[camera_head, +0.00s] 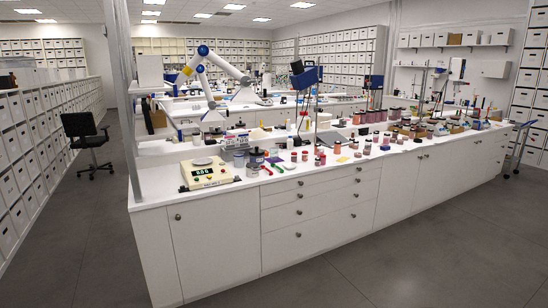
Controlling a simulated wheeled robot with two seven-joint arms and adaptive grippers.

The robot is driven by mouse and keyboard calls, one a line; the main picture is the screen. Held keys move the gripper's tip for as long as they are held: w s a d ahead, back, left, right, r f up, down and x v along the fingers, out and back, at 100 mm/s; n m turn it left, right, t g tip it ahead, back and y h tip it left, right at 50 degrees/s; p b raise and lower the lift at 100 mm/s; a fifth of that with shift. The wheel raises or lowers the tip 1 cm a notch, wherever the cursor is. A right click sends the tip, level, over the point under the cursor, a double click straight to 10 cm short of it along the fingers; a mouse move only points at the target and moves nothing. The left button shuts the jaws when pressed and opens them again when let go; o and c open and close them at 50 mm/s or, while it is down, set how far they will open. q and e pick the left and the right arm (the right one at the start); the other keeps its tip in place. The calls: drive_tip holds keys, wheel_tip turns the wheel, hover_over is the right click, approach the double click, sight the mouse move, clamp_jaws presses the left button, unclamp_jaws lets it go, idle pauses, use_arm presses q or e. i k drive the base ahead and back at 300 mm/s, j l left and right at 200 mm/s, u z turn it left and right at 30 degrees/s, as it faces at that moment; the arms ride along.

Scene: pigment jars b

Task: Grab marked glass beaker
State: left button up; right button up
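I cannot pick out a marked glass beaker with certainty. Small jars and vessels crowd the long white lab bench (215,210), and they are too small to read any marks. A small greyish, glass-like vessel (252,170) stands near the bench's front left, but I cannot tell whether it is a beaker. Neither of my grippers is in view.
A cream scale (207,180) with a lit display sits on the bench's left end. A white and blue jointed arm (204,52) and upright stands rise above the bench. A black chair (86,135) is at left. The grey floor in front is clear.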

sight(274, 152)
drive_tip(key=i+u, duration=0.1)
drive_tip(key=u, duration=0.2)
drive_tip(key=i+l+u, duration=0.15)
drive_tip(key=u, duration=0.15)
drive_tip(key=i+l+u, duration=0.1)
drive_tip(key=i+l, duration=0.15)
drive_tip(key=i+l+u, duration=0.2)
drive_tip(key=i+l, duration=0.2)
drive_tip(key=l, duration=0.25)
drive_tip(key=i+l+u, duration=0.2)
drive_tip(key=i+l, duration=0.15)
drive_tip(key=l, duration=0.3)
drive_tip(key=i+l+u, duration=0.1)
drive_tip(key=l, duration=0.25)
drive_tip(key=i+l+u, duration=0.1)
drive_tip(key=i+l, duration=0.15)
drive_tip(key=l, duration=0.15)
